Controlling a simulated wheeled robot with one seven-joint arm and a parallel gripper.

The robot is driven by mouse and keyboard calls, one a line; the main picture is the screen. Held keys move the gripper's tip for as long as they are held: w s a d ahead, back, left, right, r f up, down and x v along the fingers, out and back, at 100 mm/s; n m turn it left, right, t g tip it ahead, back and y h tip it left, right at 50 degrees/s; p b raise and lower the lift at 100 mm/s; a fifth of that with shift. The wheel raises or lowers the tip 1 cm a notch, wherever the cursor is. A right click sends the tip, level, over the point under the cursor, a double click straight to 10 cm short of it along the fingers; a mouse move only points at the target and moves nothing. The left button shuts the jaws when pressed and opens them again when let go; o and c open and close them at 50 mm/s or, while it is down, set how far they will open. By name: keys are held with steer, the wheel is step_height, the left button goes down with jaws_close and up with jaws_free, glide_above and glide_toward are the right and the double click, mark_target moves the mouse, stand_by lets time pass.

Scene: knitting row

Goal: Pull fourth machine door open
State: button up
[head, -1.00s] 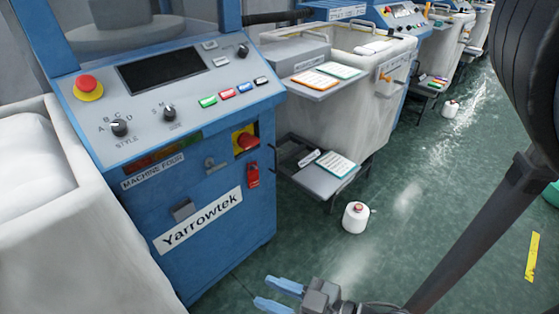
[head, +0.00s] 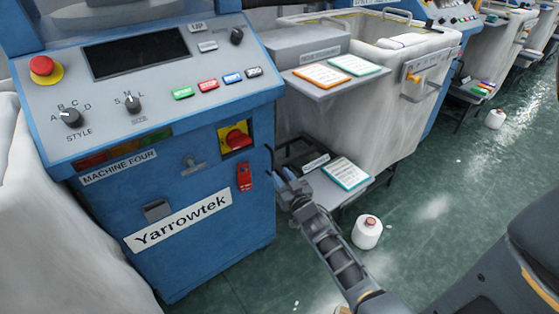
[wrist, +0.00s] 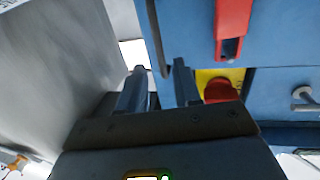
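The fourth machine (head: 215,225) is a blue cabinet marked MACHINE FOUR and Yarrowtek, at the left of the head view. Its front looks closed. A grey block-shaped pull (head: 156,210) sits above the Yarrowtek label, and a grey T-shaped latch (head: 193,165) is higher up. The latch also shows at the right of the wrist view (wrist: 305,97). My gripper (head: 283,179) is beside the cabinet's right front edge, right of the latch and pull. In the wrist view its fingers (wrist: 159,72) are apart with nothing held between them.
A red knob on a yellow plate (head: 236,138) and a red tag-like part (head: 245,177) are on the cabinet front near my gripper. A low shelf with a card (head: 345,172) and a white yarn cone (head: 367,232) are to the right. Green floor is clear in front.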

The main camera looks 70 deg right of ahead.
mark_target(273, 164)
steer(key=shift+b+x, duration=0.55)
steer(key=shift+x, duration=3.4)
jaws_close()
steer(key=shift+s, duration=0.1)
